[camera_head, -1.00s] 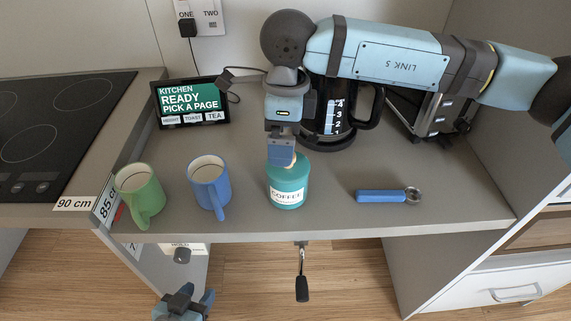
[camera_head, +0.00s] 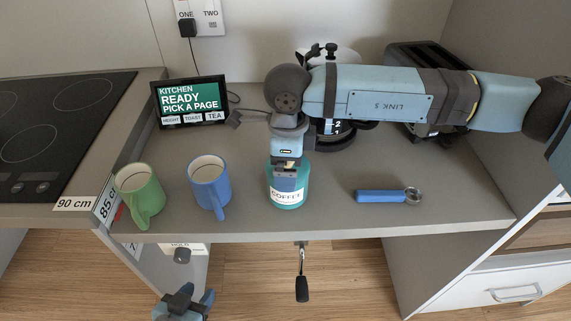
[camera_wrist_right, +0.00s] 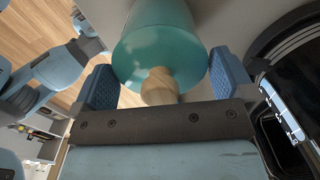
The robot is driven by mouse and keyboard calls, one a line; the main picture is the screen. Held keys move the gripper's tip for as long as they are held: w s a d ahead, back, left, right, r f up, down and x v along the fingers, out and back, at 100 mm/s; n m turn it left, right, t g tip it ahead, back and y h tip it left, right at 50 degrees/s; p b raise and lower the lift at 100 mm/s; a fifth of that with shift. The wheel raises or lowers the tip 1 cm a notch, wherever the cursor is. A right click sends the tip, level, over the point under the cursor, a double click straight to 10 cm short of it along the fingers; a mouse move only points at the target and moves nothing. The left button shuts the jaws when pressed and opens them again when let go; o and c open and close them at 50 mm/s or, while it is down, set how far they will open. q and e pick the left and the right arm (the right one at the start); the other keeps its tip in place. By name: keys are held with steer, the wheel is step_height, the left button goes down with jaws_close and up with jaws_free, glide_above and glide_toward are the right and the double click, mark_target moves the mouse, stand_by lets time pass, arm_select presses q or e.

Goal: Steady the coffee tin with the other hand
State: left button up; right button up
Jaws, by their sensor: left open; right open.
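The teal coffee tin (camera_head: 287,198) stands upright near the front edge of the counter, its COFFEE label facing front. My right gripper (camera_head: 287,182) reaches down over the tin from above and partly hides its top. In the right wrist view, the tin (camera_wrist_right: 160,50) with its wooden knob (camera_wrist_right: 160,87) lies between the two blue fingers of the open right gripper (camera_wrist_right: 166,82); a gap shows at the finger on the right. My left gripper (camera_head: 186,298) is open and empty, low in front of the counter and away from the tin.
A blue mug (camera_head: 209,186) and a green mug (camera_head: 140,194) stand left of the tin. A blue-handled scoop (camera_head: 385,196) lies to its right. A coffee pot (camera_head: 330,135) and toaster (camera_head: 415,65) stand behind my right arm. A crank (camera_head: 302,285) hangs below the counter edge.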

steer(key=c, duration=0.4)
steer(key=o, duration=0.4)
arm_select(q)
steer(key=shift+a+p, duration=0.15)
steer(key=shift+p, duration=0.4)
arm_select(e)
step_height(320, 180, up, 14)
arm_select(q)
steer(key=shift+r, duration=0.1)
arm_select(e)
steer(key=shift+f, duration=0.15)
